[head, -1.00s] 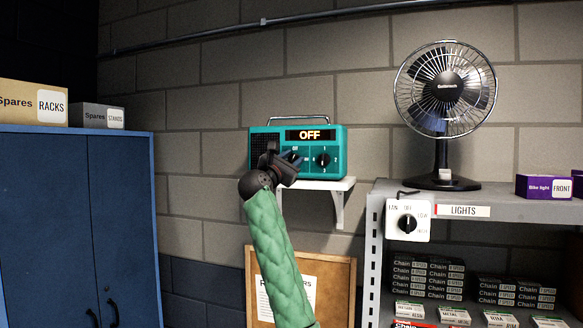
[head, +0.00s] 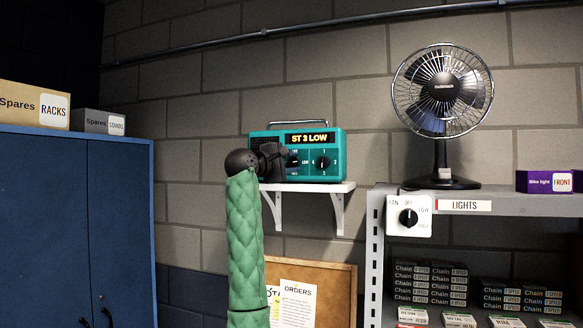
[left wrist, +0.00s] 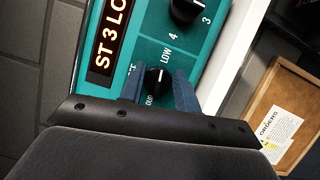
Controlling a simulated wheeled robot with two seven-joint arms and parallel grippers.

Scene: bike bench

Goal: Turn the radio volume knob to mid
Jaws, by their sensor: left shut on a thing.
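The teal radio (head: 335,165) stands on a small white wall shelf (head: 330,187), and its display (head: 310,138) reads "ST 3 LOW". My left gripper (head: 286,160) is at the left part of the radio's front. In the left wrist view, its blue-grey fingers (left wrist: 160,88) are shut on the black volume knob (left wrist: 154,80), one on each side. "LOW" is printed beside this knob; other marks around it are partly hidden by the fingers. The station knob (left wrist: 187,8), also black, is apart from the gripper with numbers around it. My right gripper is not in view.
A black fan (head: 443,90) stands on the grey shelving (head: 480,206) to the right, with a white dial box (head: 409,217) on its edge. A blue cabinet (head: 70,220) is at the left. A cork board (head: 338,290) is below the radio.

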